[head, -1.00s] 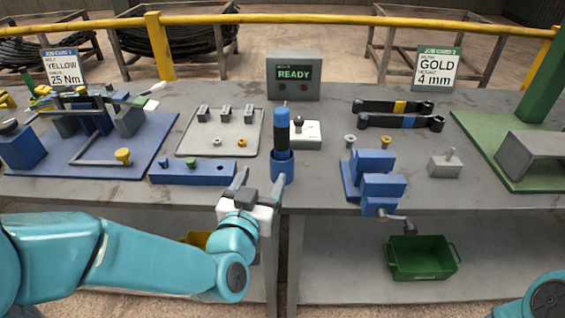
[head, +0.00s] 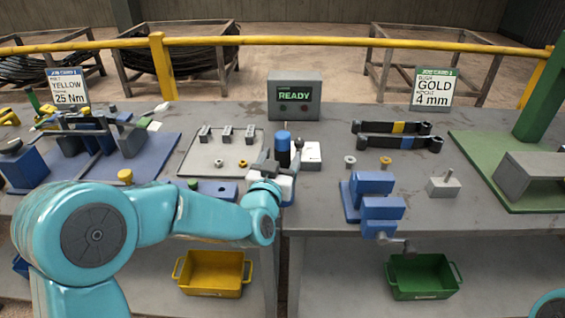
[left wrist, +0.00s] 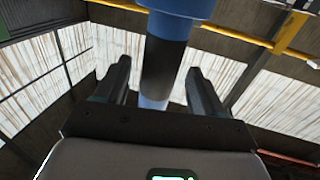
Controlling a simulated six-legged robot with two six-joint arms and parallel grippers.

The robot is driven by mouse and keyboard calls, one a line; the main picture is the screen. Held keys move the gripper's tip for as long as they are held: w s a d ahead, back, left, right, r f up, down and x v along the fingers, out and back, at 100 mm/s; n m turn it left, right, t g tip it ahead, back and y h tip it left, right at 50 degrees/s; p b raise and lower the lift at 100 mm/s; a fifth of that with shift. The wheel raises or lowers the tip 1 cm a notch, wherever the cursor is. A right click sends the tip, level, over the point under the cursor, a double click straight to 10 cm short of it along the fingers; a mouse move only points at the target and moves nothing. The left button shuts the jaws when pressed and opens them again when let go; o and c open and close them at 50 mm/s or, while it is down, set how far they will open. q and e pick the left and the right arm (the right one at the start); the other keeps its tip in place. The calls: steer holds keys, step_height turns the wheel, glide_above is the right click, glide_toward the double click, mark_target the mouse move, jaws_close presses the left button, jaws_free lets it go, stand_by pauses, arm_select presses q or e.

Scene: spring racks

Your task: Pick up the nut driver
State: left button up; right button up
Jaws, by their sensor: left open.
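The nut driver (head: 283,140) has a blue and black handle and stands upright near the middle of the bench. Its lower part and the blue holder seen earlier are mostly hidden behind my left gripper (head: 281,158). My left gripper is open, with its fingers around the driver in the head view. My right gripper is out of view.
A grey tray (head: 205,164) with small parts lies left of the driver. A blue vise (head: 375,205) and two black wrenches (head: 392,135) are to the right. Yellow (head: 213,272) and green (head: 422,275) bins sit below.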

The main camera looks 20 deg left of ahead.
arm_select(q)
steer(key=shift+w, duration=1)
steer(key=c, duration=1.2)
steer(key=shift+r, duration=0.15)
steer(key=shift+c, duration=0.4)
steer(key=shift+r, duration=0.1)
